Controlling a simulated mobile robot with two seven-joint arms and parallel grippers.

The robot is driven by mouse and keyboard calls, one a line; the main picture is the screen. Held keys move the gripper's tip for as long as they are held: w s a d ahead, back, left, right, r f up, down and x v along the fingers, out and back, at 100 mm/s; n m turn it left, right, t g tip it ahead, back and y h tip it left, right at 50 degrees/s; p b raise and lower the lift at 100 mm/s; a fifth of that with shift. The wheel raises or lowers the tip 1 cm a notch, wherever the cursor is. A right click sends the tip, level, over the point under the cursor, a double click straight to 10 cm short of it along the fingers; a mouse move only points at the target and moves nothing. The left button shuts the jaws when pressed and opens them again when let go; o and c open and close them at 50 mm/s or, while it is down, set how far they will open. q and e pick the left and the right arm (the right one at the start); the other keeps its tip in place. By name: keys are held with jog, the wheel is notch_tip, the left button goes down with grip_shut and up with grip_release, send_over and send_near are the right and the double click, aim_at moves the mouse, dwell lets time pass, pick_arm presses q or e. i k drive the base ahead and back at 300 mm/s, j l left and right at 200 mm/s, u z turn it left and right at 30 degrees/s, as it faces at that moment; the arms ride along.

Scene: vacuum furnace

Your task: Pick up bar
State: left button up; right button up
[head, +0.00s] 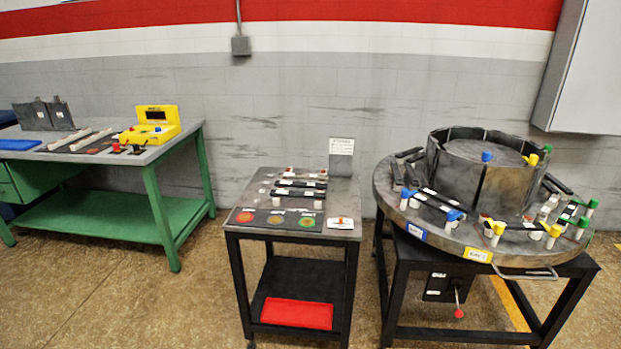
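Several dark bars (301,184) lie side by side on the top of the small black cart (258,232) in the middle of the head view. They rest crosswise near small white blocks. More dark bars (436,203) lie around the round metal table (455,240) on the right. Two pale bars (92,140) lie on the green workbench (180,143) at the left. I cannot tell which one is the task's bar. Neither of my grippers is in view.
A yellow device (151,125) stands on the workbench. The round table carries a segmented metal drum (470,183) and several blocks with coloured caps. A red tray (297,313) is on the cart's lower shelf. Floor (120,300) is clear in front of the bench.

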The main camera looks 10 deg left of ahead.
aim_at(278, 184)
jog(key=i+j, duration=0.25)
jog(key=i, duration=0.2)
jog(key=i+j, duration=0.25)
jog(key=i, duration=0.2)
jog(key=i+j, duration=0.2)
jog(key=i, duration=0.25)
